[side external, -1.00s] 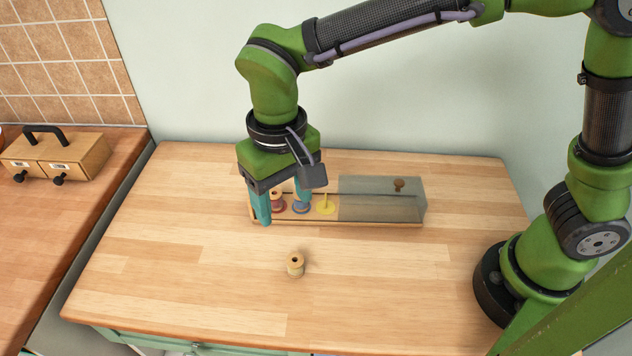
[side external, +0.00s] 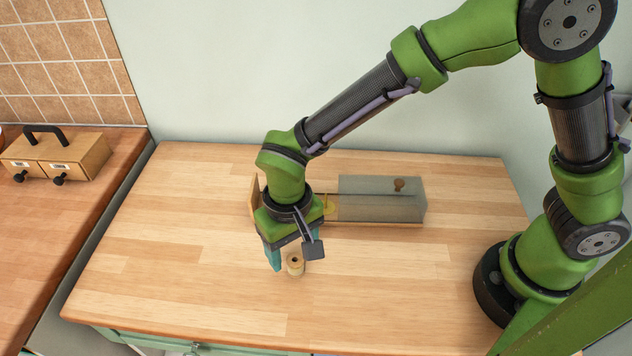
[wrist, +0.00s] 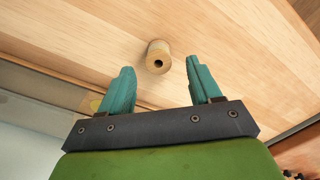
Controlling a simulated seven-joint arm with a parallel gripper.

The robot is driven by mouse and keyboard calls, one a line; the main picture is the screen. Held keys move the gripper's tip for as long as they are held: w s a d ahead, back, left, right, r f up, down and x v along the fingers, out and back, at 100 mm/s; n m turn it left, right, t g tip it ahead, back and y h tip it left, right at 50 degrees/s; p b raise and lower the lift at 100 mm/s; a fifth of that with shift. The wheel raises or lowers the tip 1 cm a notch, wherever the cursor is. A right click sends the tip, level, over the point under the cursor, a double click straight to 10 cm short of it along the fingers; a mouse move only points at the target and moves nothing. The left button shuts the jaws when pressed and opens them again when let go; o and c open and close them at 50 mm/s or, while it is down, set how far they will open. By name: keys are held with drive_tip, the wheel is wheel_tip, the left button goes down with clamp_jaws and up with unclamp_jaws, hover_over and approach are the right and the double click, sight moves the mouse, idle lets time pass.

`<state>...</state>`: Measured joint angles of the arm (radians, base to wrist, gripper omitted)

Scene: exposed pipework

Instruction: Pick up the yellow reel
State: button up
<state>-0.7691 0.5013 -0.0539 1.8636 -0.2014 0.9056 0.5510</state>
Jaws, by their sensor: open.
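The reel (side external: 295,265) stands upright on the wooden table, in front of the long box. It looks pale yellow-tan with a dark hole in its top. In the wrist view the reel (wrist: 158,57) lies just beyond and between the fingertips. My gripper (side external: 287,262) points down close to the reel, slightly behind and left of it. Its two teal fingers are apart with nothing between them, as the wrist view of the gripper (wrist: 160,74) also shows. One finger is mostly hidden in the side view.
The long box (side external: 385,224) with a grey, knobbed cover stands behind my gripper. A yellow disc (side external: 331,208) shows in its uncovered part; the rest there is hidden by my arm. The table front and left are clear. A small drawer unit (side external: 75,157) stands on the left counter.

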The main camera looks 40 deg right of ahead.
sight(294, 258)
wheel_tip(294, 258, down, 3)
drive_tip(key=shift+s+f, duration=0.15)
drive_tip(key=shift+f, duration=0.05)
drive_tip(key=c, duration=1.1)
drive_tip(key=shift+r, duration=0.1)
